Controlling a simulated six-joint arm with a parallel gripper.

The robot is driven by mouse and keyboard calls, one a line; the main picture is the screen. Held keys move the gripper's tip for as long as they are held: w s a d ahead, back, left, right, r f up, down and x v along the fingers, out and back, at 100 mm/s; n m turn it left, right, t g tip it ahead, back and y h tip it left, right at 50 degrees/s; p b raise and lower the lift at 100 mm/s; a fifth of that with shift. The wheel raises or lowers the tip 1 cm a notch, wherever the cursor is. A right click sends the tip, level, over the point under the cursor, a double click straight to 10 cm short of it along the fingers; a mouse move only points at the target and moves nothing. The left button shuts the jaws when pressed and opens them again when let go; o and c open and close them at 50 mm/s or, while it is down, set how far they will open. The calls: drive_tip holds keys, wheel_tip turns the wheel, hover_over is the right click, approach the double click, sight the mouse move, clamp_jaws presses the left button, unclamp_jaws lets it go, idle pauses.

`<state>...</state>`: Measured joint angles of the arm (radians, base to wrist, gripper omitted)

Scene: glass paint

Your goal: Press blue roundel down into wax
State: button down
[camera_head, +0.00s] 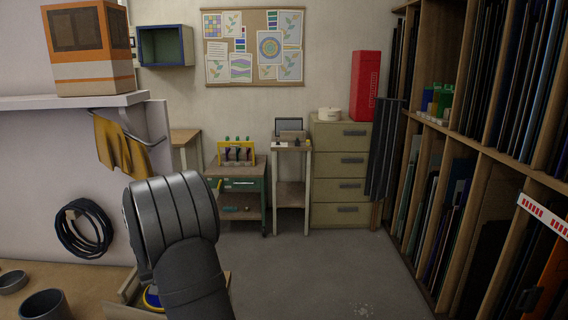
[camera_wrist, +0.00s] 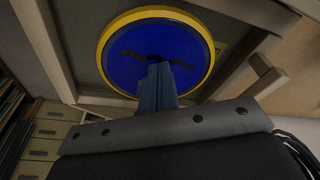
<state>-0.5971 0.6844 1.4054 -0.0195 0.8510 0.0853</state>
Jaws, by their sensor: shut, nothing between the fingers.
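The blue roundel (camera_wrist: 150,35), a round blue disc with a yellow rim, fills the upper middle of the wrist view. In the head view a small part of the blue roundel (camera_head: 152,298) shows, mostly hidden behind my arm. It lies within a wooden frame (camera_wrist: 62,65) over a dull grey-brown surface, which may be the wax. My gripper (camera_wrist: 158,72) is shut and empty, its fingertips over the lower middle of the disc. I cannot tell whether they touch it, or how deep the disc sits. My fingers are hidden in the head view.
On the bench at left are a dark cup (camera_head: 46,305) and a small dish (camera_head: 12,282). A black cable coil (camera_head: 84,229) hangs on the wall panel. A glass rack (camera_head: 480,200) stands at right; the floor between is clear.

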idle(0.6)
drive_tip(key=w+v, duration=0.1)
drive_tip(key=v, duration=0.6)
drive_tip(key=shift+a, duration=0.35)
drive_tip(key=shift+w, duration=0.1)
idle(0.3)
drive_tip(key=shift+s+d+x, duration=0.1)
drive_tip(key=shift+s+x, duration=0.1)
drive_tip(key=shift+x, duration=0.8)
drive_tip(key=shift+s+d+x, duration=0.1)
drive_tip(key=shift+s+x, duration=0.05)
drive_tip(key=shift+x, duration=0.9)
drive_tip(key=shift+s+d+x, duration=0.1)
drive_tip(key=shift+s+x, duration=0.1)
drive_tip(key=shift+x, duration=0.8)
drive_tip(key=shift+f, duration=0.1)
